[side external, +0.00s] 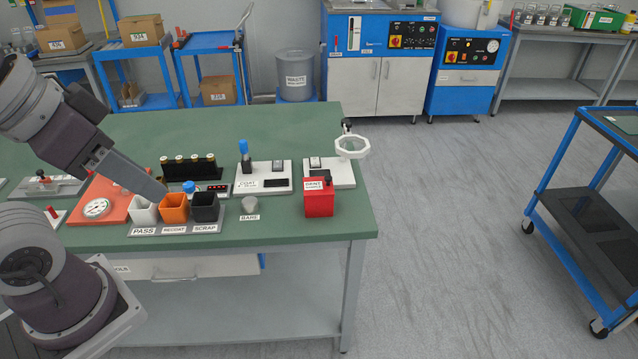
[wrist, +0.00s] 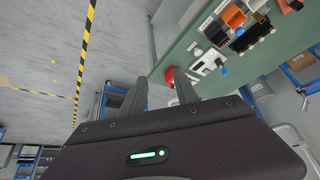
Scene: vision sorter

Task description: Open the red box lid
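The red box (side external: 319,201) stands near the right front corner of the green bench. It carries a white label reading "BENT" and a dark piece at its top; its lid looks closed, though the detail is small. My gripper (side external: 160,188) is well left of the box, slanting down over the white and orange bins. In the wrist view my gripper (wrist: 160,78) has its two dark fingers apart with nothing held between them. A small part of the red box (wrist: 170,76) shows beyond the fingertips, partly cut off by the right finger.
White PASS (side external: 143,211), orange RECOAT (side external: 174,208) and black SCRAP (side external: 205,208) bins stand at the bench front. A ring magnifier (side external: 352,147) stands behind the box. The bench (side external: 285,228) is bare in front.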

